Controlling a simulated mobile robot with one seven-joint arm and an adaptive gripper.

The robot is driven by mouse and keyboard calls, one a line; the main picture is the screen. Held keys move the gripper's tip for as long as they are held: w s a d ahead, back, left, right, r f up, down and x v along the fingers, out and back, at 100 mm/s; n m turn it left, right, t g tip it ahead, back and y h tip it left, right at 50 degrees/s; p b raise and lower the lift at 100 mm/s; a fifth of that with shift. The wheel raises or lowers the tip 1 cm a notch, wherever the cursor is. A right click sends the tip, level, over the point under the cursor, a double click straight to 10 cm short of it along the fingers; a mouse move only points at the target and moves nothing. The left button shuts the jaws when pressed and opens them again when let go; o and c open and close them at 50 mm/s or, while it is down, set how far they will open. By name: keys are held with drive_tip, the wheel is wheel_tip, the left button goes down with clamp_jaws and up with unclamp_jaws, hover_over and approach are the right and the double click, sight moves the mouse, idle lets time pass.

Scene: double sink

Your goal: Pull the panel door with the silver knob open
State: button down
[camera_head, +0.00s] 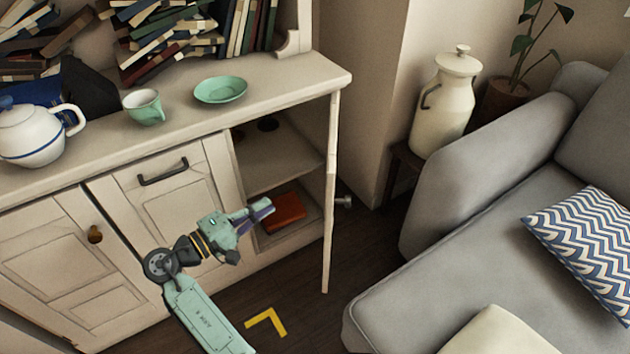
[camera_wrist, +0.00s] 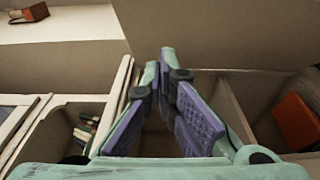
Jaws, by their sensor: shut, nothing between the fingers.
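The panel door (camera_head: 331,190) at the right end of the cabinet stands swung out, seen nearly edge-on. Its silver knob (camera_head: 344,201) sticks out on the right side, facing away from the cabinet. The compartment behind it is exposed, with a shelf (camera_head: 275,158) and a red-orange box (camera_head: 284,211) inside. My gripper (camera_head: 268,207) is in front of this opening, left of the door and apart from the knob. In the wrist view its purple-padded fingers (camera_wrist: 163,65) converge at their tips, shut and empty. The knob is not visible in the wrist view.
A cabinet door with a dark bar handle (camera_head: 163,172) and one with a brown knob (camera_head: 95,235) are to the left. A teapot (camera_head: 32,133), cup (camera_head: 144,107) and saucer (camera_head: 220,90) stand on top. A grey sofa (camera_head: 480,210) is at right; floor (camera_head: 300,305) lies between.

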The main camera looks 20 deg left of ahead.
sight(329, 200)
drive_tip(key=s+d+p+x, duration=0.1)
drive_tip(key=d+p+x, duration=0.1)
drive_tip(key=x, duration=1)
drive_tip(key=shift+d+p, duration=0.35)
drive_tip(key=shift+p, duration=0.45)
